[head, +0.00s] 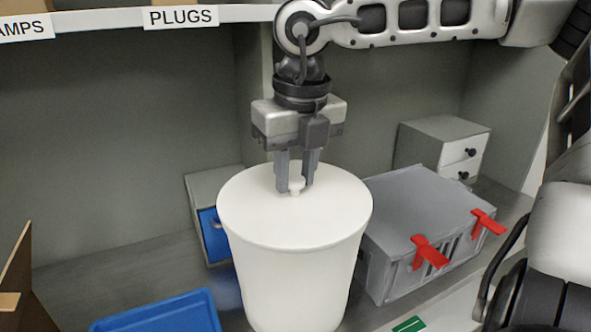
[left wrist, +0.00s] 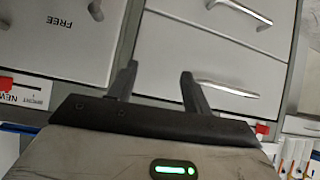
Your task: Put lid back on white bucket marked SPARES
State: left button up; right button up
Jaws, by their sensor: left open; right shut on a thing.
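The white bucket (head: 292,285) stands upright in the middle of the head view. Its white lid (head: 335,210) lies over the bucket's mouth and looks level; whether it is pressed fully down I cannot tell. My right gripper (head: 296,188) points straight down over the lid, its fingers shut on the small knob at the lid's centre. No SPARES marking shows on the side of the bucket facing me. My left gripper (left wrist: 160,80) shows only in the left wrist view, open and empty, in front of grey drawer fronts with metal handles.
A grey case (head: 405,230) with red latches stands right of the bucket. A small drawer cabinet (head: 445,145) is behind it. A blue-fronted box (head: 212,232) is behind left of the bucket, a blue tray (head: 160,315) front left. A shelf edge labelled PLUGS (head: 181,17) runs above.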

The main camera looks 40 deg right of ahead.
jog(key=shift+b, duration=0.3)
dwell(0.5)
jog(key=o, duration=1.6)
jog(key=shift+r, duration=0.1)
jog(key=shift+r+p, duration=1.1)
jog(key=shift+r, duration=0.4)
jog(key=shift+r+p, duration=1.2)
jog(key=shift+r, duration=0.7)
jog(key=shift+w, duration=0.1)
jog(key=shift+r, duration=0.1)
jog(key=shift+c, duration=0.2)
